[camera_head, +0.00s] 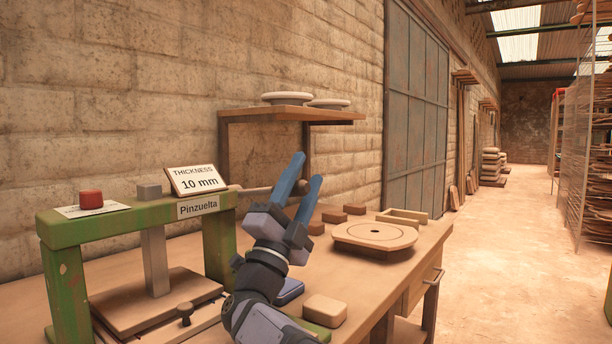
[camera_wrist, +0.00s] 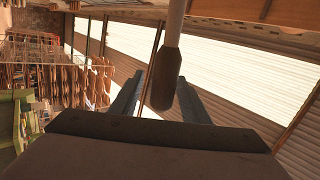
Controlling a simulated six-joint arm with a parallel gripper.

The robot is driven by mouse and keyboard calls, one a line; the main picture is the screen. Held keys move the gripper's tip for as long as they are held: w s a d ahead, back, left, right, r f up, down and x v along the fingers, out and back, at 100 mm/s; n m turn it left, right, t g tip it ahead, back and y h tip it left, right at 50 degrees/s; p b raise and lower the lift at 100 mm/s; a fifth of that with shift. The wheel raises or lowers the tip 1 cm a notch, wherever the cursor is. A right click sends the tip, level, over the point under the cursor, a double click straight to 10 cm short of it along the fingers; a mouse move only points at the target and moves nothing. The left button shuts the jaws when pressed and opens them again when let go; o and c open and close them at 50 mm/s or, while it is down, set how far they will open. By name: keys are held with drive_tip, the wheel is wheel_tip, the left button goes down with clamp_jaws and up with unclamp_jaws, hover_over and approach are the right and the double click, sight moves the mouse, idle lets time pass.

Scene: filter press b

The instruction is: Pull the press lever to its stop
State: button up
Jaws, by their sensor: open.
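The press (camera_head: 222,235) has a green frame and stands on the bench at the left of the head view. Its lever (camera_head: 256,191) is a thin rod sticking out to the right from the press top, roughly level, with a dark brown grip at its end. My gripper (camera_head: 307,167) points upward with its two blue fingers apart around the lever's end. In the wrist view the lever's brown grip (camera_wrist: 165,80) hangs between the open fingers (camera_wrist: 163,76). The grip covers part of the finger area, and I cannot tell whether it touches either finger.
A red button (camera_head: 91,199) and a thickness sign (camera_head: 194,180) sit on the press top. A round wooden disc (camera_head: 375,236), small brown blocks and a beige block (camera_head: 324,310) lie on the bench (camera_head: 378,282). A wall shelf (camera_head: 275,113) holds plates behind my gripper.

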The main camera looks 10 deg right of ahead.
drive_tip(key=shift+v, duration=1.2)
drive_tip(key=s+a+p, duration=0.1)
drive_tip(key=s+a, duration=0.5)
drive_tip(key=s, duration=0.3)
drive_tip(key=shift+s+a, duration=0.2)
drive_tip(key=shift+a, duration=0.2)
drive_tip(key=shift+r, duration=0.15)
drive_tip(key=shift+c, duration=0.7)
